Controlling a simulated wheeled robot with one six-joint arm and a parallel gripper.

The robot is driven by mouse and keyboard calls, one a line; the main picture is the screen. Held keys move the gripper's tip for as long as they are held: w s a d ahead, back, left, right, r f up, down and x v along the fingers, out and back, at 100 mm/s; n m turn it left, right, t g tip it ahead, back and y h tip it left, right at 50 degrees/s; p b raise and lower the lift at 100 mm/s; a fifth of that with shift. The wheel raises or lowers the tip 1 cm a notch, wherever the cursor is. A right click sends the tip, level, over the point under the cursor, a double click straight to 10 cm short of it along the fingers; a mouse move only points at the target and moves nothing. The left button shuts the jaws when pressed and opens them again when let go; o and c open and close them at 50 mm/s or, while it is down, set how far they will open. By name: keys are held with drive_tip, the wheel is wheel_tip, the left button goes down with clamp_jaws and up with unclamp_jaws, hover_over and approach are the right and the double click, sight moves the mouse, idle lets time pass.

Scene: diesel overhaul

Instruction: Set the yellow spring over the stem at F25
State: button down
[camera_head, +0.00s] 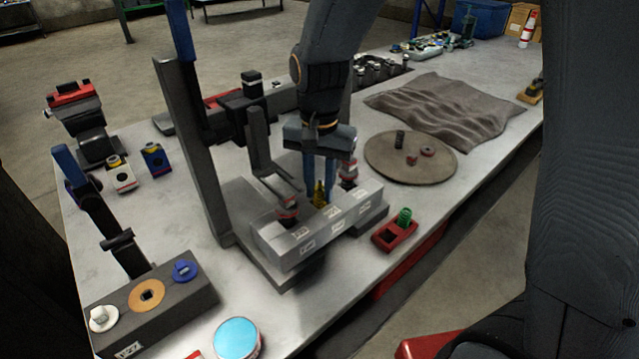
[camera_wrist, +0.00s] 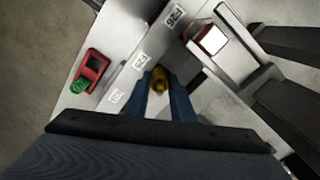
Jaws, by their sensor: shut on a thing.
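The yellow spring (camera_head: 320,194) is upright between the blue fingertips of my gripper (camera_head: 319,180), at the middle of the grey block (camera_head: 284,252). My gripper is shut on the spring. In the wrist view the yellow spring (camera_wrist: 160,76) shows between the fingers (camera_wrist: 161,88), beside the middle label (camera_wrist: 140,60), which seems to read F25. The stem is hidden under the spring and fingers. I cannot tell whether the spring is around it or just above it.
Red-based parts stand on the block on both sides of my gripper, one at left (camera_head: 287,210). A grey upright post (camera_head: 200,160) stands close to the left. A red holder (camera_head: 394,236) with a green spring (camera_head: 404,216) lies in front. A round mat (camera_head: 385,168) is at right.

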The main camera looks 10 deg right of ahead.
drive_tip(key=c, duration=1)
unclamp_jaws()
drive_tip(key=shift+c, duration=0.2)
drive_tip(key=shift+r, duration=0.1)
drive_tip(key=shift+r+p, duration=3.5)
drive_tip(key=shift+r, duration=0.4)
